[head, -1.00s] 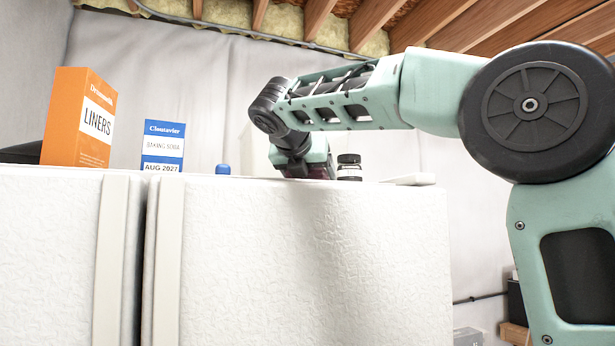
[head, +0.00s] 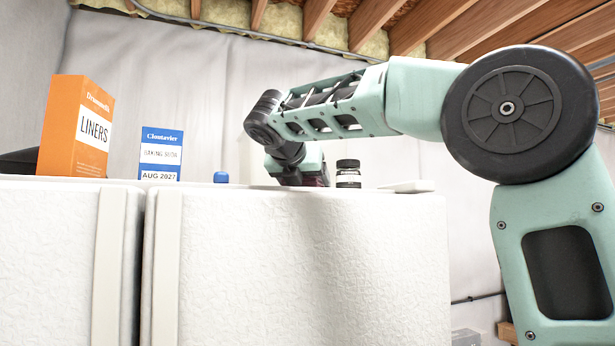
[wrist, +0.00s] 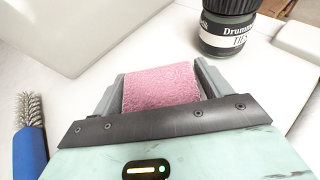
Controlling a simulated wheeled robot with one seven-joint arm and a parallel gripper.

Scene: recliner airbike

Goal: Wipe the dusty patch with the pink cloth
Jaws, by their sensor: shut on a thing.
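The pink cloth (wrist: 160,88) is a thick, fuzzy pad between the two fingers of my gripper (wrist: 162,84) in the wrist view. The gripper is shut on it, low over the white top surface. In the head view my gripper (head: 298,178) is at the top of the white textured unit, left of a dark jar. The cloth's underside is hidden, so I cannot tell whether it touches the surface. I cannot make out the dusty patch in either view.
A dark jar (wrist: 226,28) stands close at the upper right. A blue-handled wire brush (wrist: 30,145) lies at the left. Pale surface lies between brush and gripper.

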